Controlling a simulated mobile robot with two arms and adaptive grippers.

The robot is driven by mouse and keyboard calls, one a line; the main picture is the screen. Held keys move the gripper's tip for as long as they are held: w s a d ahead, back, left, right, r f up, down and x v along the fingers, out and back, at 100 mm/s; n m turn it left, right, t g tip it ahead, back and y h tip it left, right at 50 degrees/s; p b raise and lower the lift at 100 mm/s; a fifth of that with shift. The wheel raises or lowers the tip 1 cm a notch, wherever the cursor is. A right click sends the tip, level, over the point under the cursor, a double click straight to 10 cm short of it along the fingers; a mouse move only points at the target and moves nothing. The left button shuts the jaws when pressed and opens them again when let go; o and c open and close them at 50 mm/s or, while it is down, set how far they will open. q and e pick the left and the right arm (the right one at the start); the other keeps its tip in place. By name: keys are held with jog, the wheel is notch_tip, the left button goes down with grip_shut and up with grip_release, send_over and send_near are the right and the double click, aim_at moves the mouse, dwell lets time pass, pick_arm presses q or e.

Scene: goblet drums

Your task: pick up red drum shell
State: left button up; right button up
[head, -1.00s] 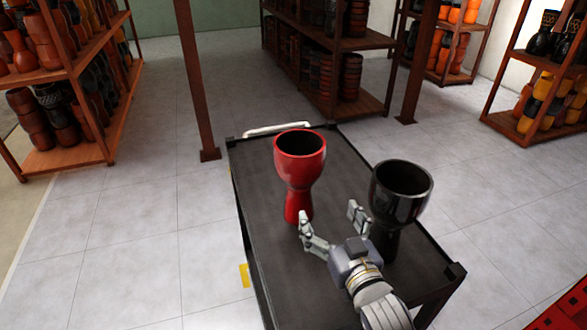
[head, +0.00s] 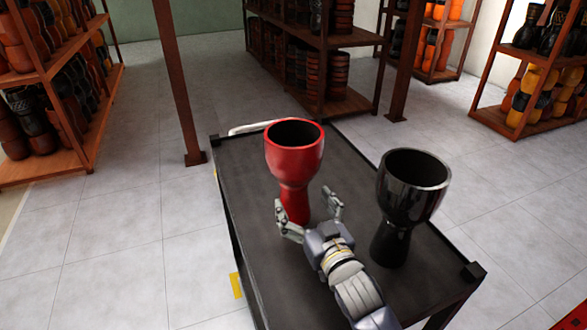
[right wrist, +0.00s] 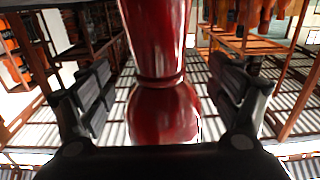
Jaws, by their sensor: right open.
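The red drum shell (head: 294,160) is a goblet shape standing upright on the dark cart top (head: 240,190). My right gripper (head: 308,207) is open at the drum's lower stem, its fingers pointing toward it. In the right wrist view the red drum shell (right wrist: 160,105) shows large between the two open fingers of my right gripper (right wrist: 165,100), with gaps on both sides. The fingers do not visibly touch it. My left gripper is not in view.
A black drum shell (head: 408,200) stands upright on the cart, right of my right gripper. Shelves of drums (head: 315,60) stand behind, and rusty posts (head: 178,80) rise nearby. The cart's left side is clear.

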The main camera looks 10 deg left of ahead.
jog(key=shift+p+x, duration=0.4)
jog(key=shift+x, duration=2.95)
jog(key=c, duration=1.4)
jog(key=shift+r, duration=0.15)
jog(key=shift+c, duration=1.3)
